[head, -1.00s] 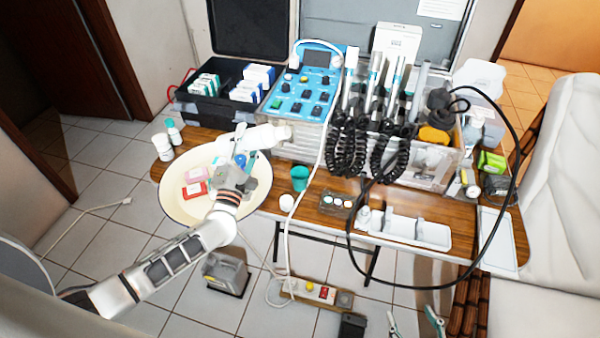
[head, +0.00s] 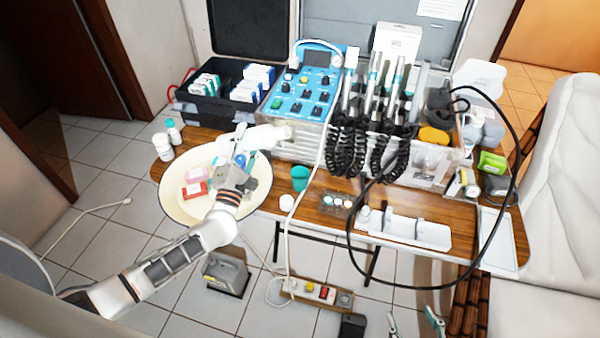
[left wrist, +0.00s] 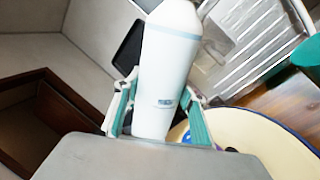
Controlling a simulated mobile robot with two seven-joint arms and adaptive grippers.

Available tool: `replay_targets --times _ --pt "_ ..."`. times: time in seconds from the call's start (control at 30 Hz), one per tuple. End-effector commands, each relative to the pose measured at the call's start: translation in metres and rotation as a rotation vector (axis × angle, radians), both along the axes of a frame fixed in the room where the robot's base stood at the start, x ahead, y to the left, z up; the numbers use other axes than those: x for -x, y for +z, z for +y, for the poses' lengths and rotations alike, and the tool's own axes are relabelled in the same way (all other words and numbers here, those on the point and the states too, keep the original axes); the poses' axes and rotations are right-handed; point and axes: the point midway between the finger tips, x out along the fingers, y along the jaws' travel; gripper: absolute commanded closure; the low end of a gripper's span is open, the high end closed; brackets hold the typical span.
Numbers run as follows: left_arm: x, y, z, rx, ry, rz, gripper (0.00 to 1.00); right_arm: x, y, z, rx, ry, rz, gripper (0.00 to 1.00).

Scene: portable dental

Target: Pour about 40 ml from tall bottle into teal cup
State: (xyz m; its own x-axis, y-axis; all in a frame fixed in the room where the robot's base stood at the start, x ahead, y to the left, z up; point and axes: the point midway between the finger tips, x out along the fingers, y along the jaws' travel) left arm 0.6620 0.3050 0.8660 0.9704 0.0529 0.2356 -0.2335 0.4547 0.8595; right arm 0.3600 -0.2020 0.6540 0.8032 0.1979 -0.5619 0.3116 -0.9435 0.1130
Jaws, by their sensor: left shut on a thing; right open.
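The tall white bottle (head: 267,136) lies nearly level in the air in the head view, its narrow end pointing right. My left gripper (head: 241,147) is shut around its body, above the cream basin. In the left wrist view the bottle (left wrist: 166,75) sits between the teal fingers (left wrist: 160,115). The teal cup (head: 301,177) stands upright on the wooden table, right of and nearer than the bottle's narrow end. It shows partly at the right edge of the left wrist view (left wrist: 307,60). No liquid is visible. My right gripper (head: 414,324) is open and empty at the bottom edge.
The cream basin (head: 172,206) holds small boxes. A small white lid or jar (head: 287,202) stands near the cup. A blue control unit (head: 303,90) and coiled black cords (head: 347,148) stand behind it.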

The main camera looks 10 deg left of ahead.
Motion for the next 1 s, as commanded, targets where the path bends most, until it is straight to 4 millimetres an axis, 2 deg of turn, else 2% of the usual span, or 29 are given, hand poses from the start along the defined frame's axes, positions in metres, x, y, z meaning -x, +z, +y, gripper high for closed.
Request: replay_targets --times 0.27,0.47,0.5,0.67,0.87,1.0 --pt "0.0 0.0 -0.002 0.017 0.0 0.0 0.87 0.0 0.001 0.0 -0.001 0.0 -0.002 0.41" --pt "0.001 -0.006 -0.014 0.165 0.0 0.01 0.87 0.0 -0.001 0.0 0.0 0.0 0.0 0.41" --pt "0.001 0.003 -0.015 0.181 0.0 0.009 0.87 -0.001 0.006 0.0 0.001 0.0 -0.002 0.41" --pt "0.001 0.021 -0.026 0.283 -0.001 0.016 0.87 -0.002 0.025 0.0 0.002 0.0 -0.004 0.41" --pt "0.003 0.033 -0.043 0.578 -0.001 0.039 0.87 -0.004 0.047 0.0 0.0 0.0 -0.01 0.41" --pt "0.003 0.012 -0.049 0.765 -0.002 0.054 0.87 -0.006 0.038 0.0 -0.002 0.0 -0.019 0.41"
